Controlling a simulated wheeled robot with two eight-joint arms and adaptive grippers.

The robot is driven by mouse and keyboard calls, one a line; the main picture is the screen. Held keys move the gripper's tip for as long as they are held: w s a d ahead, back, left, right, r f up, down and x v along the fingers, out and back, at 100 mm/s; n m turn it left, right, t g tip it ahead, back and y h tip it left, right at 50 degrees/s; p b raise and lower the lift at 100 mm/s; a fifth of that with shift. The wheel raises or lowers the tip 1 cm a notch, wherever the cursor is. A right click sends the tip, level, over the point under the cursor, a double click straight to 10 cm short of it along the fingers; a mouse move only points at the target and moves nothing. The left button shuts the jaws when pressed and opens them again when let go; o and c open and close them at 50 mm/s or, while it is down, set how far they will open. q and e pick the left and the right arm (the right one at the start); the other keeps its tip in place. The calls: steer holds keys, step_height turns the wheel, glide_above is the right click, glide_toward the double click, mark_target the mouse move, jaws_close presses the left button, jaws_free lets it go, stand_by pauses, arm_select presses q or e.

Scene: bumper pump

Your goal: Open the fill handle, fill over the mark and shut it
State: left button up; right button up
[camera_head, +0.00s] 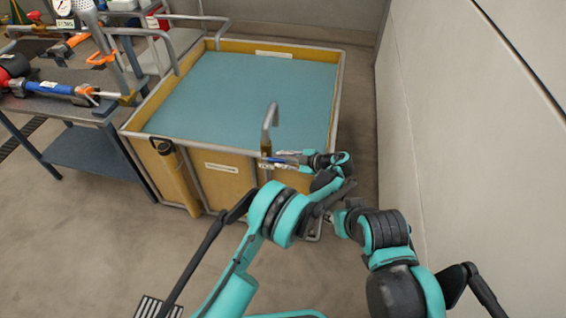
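A large yellow-sided tank in a grey metal frame (337,100) stands in the middle, with a flat blue-green surface inside. A grey hooked spout (270,115) rises at its front edge above a brass-coloured fitting (266,147). A small blue part (268,165), perhaps the fill handle, sits at the fitting's foot. My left gripper (283,157) is right beside this fitting, its fingers pointing left at it. It is too small to tell whether the fingers are closed or touch the blue part. I cannot make out my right gripper behind the arm links. No fill mark is readable.
A grey metal table (85,145) with hoses, blue and orange fittings and a gauge (62,6) stands on the left. A pale wall (470,130) closes off the right side. A yellow cylinder (175,180) stands against the tank's front. Floor at lower left is mostly clear.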

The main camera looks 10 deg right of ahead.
mark_target(283, 160)
arm_select(q)
step_height(283, 160, up, 8)
steer(key=shift+r, duration=0.25)
